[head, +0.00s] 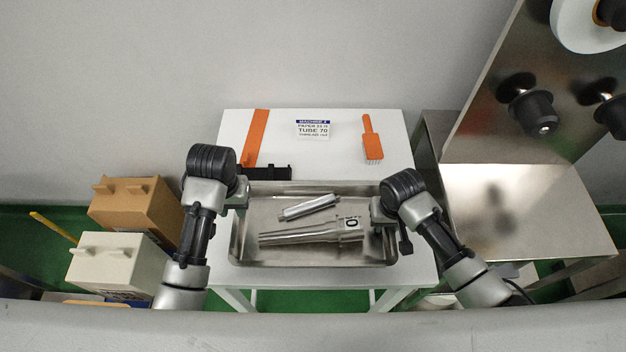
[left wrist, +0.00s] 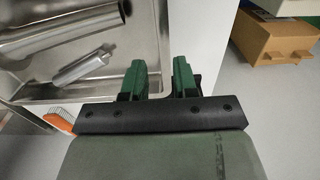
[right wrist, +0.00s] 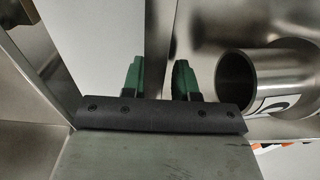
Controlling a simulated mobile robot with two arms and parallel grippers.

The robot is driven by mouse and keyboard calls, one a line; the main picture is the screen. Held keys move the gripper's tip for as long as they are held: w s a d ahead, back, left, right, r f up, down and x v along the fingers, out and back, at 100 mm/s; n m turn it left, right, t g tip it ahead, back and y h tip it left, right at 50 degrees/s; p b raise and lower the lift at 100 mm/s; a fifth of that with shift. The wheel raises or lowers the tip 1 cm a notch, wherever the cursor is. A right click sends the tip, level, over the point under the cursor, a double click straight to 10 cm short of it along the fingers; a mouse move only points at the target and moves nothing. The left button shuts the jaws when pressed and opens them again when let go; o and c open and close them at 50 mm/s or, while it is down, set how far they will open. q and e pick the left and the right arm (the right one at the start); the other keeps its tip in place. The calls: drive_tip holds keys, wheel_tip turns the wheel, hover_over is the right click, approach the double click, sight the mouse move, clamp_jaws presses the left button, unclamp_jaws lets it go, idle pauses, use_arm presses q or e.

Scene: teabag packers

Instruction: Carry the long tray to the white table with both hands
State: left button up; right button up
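The long tray (head: 320,263) is a shallow metal tray at the middle of the head view, over the front part of the white table (head: 345,165). I cannot tell if it touches the tabletop. It holds a large metal tube (head: 300,234) with a dark-marked collar and a smaller metal cylinder (head: 309,207). My left gripper (head: 238,192) is at the tray's left end, its green fingers (left wrist: 159,80) on either side of the rim, apparently shut on it. My right gripper (head: 386,217) is at the right end, fingers (right wrist: 158,77) likewise around the rim. The finger contact is partly hidden.
A printed sign (head: 312,129), an orange strip (head: 255,138), an orange-handled brush (head: 371,138) and a black part (head: 265,172) are on the table behind the tray. A metal machine (head: 530,210) stands right; brown (head: 135,205) and white (head: 115,262) boxes are left.

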use_arm(q)
wheel_tip(320, 180, up, 2)
drive_tip(key=shift+r, duration=0.4)
use_arm(e)
drive_tip(key=shift+r, duration=0.4)
wheel_tip(320, 180, up, 11)
